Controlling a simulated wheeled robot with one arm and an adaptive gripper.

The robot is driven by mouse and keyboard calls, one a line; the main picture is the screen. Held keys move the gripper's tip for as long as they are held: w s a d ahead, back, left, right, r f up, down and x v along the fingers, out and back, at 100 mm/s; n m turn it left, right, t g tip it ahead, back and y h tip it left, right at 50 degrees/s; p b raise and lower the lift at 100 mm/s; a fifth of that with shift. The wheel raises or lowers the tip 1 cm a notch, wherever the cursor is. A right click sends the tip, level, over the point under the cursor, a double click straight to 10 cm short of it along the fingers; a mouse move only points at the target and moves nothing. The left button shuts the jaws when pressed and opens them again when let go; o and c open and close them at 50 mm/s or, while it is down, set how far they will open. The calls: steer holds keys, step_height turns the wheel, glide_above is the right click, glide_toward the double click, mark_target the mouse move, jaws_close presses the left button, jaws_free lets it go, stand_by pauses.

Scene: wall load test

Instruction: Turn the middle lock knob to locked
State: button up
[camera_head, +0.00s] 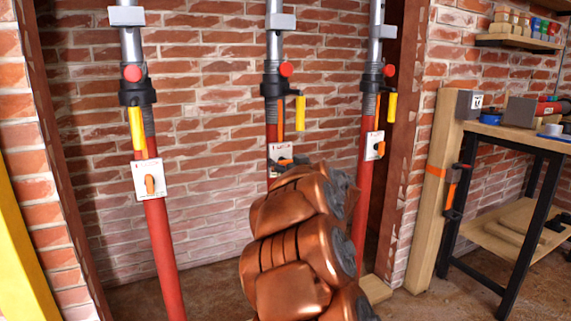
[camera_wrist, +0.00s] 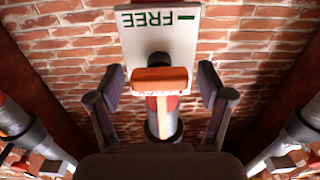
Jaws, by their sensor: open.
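The middle lock knob (camera_wrist: 160,79) is an orange bar on a white plate (camera_wrist: 136,48) marked FREE in green, which reads upside down in the wrist view. The bar lies crosswise in that view. My gripper (camera_wrist: 160,92) is open, with one dark finger on each side of the knob and a gap showing on both sides. In the head view the middle plate (camera_head: 276,151) sits on the middle red post (camera_head: 271,133). My gripper (camera_head: 289,162) is in front of it, and my copper arm hides the lower post and most of the knob.
The left post (camera_head: 163,245) and right post (camera_head: 364,185) each carry a white plate with an orange knob, left (camera_head: 150,184) and right (camera_head: 380,150). A yellow handle (camera_head: 300,113) hangs above the middle plate. A workbench (camera_head: 520,143) stands at the right. Brick wall lies behind.

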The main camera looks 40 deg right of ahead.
steer(key=shift+c, duration=0.4)
steer(key=c, duration=1.1)
steer(key=shift+r+p, duration=0.1)
steer(key=shift+p, duration=0.2)
steer(key=n+p, duration=0.2)
steer(key=shift+a+r+n+p, duration=0.1)
steer(key=shift+n+p, duration=0.2)
steer(key=shift+n, duration=0.1)
steer(key=n, duration=0.1)
steer(key=n+p, duration=0.1)
steer(key=n, duration=0.3)
steer(key=shift+f, duration=0.25)
steer(key=n, duration=0.5)
steer(key=shift+w+a+f+n, duration=0.1)
steer(key=shift+a+f+n, duration=0.05)
steer(key=shift+n, duration=2.45)
